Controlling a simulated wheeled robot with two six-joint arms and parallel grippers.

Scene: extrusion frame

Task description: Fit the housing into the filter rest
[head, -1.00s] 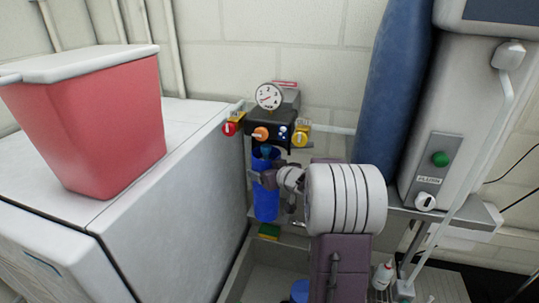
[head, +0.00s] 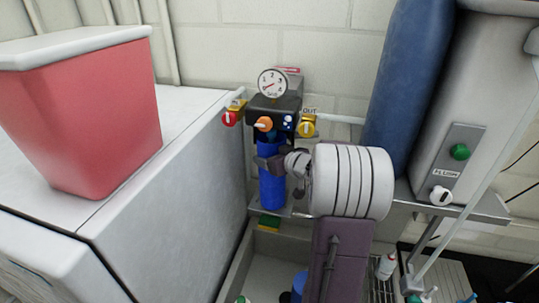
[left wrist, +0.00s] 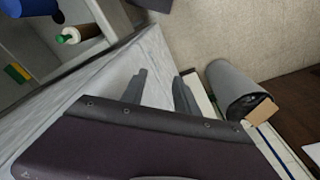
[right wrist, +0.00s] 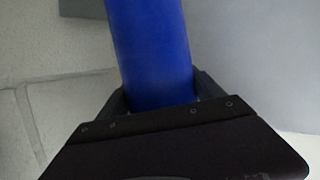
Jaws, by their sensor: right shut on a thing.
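The blue cylindrical housing (head: 272,188) stands upright under the dark filter head (head: 272,103), its top close against or overlapping the head's underside. I cannot tell whether it is seated, nor which part is the filter rest. My right gripper (head: 270,163) is shut around the housing's upper part. In the right wrist view the housing (right wrist: 150,45) runs between the fingers. My left gripper (left wrist: 160,88) is open and empty in the left wrist view; it is out of the head view.
A gauge (head: 272,83), orange knob (head: 264,123), red valve (head: 230,118) and yellow valve (head: 307,125) crowd the head. A white cabinet (head: 185,190) is at left, a blue tank (head: 408,85) at right. The sink (head: 272,260) lies below.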

